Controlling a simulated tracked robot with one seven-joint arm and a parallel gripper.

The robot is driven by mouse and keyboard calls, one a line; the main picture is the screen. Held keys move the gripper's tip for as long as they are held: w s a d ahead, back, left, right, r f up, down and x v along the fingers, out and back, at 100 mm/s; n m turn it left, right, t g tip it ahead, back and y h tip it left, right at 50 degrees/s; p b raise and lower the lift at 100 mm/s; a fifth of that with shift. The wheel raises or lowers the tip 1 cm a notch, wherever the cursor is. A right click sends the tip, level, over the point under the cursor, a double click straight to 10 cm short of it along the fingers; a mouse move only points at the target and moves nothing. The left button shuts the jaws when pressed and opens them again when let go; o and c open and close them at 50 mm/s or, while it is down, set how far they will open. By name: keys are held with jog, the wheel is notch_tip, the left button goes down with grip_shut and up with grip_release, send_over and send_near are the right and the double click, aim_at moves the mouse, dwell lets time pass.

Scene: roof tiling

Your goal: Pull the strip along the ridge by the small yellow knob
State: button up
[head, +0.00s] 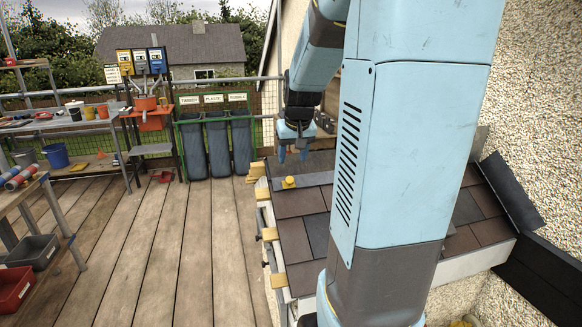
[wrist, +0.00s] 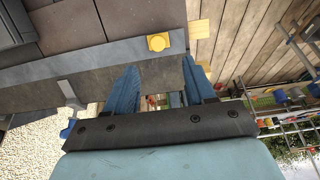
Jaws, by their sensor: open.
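The small yellow knob (head: 289,182) sits on the end of a flat grey strip (head: 314,179) that lies along the top of the small tiled roof. In the wrist view the knob (wrist: 158,42) is beyond my fingertips, near the right end of the strip (wrist: 100,56). My gripper (head: 292,156) is open and empty, behind and above the knob in the head view. In the wrist view its two blue fingers (wrist: 160,68) are spread apart, with the knob outside them. My arm hides the right part of the strip in the head view.
Brown and grey tiles (head: 296,235) cover the slope, with wooden batten ends (head: 279,280) sticking out at its left edge. A rough wall (head: 535,90) stands at the right. Wheelie bins (head: 216,145) and workbenches stand beyond and left. The plank deck (head: 150,240) is largely clear.

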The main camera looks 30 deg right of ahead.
jog(key=shift+v, duration=2)
jog(key=shift+s+f, duration=0.1)
jog(key=s+a+r+n+t+y, duration=0.1)
jog(key=s+a+n, duration=0.2)
jog(key=s+a, duration=1.4)
jog(key=s, duration=0.2)
jog(key=shift+s+r, duration=0.3)
jog(key=shift+r, duration=0.1)
jog(key=shift+c, duration=1.1)
jog(key=shift+d, duration=0.1)
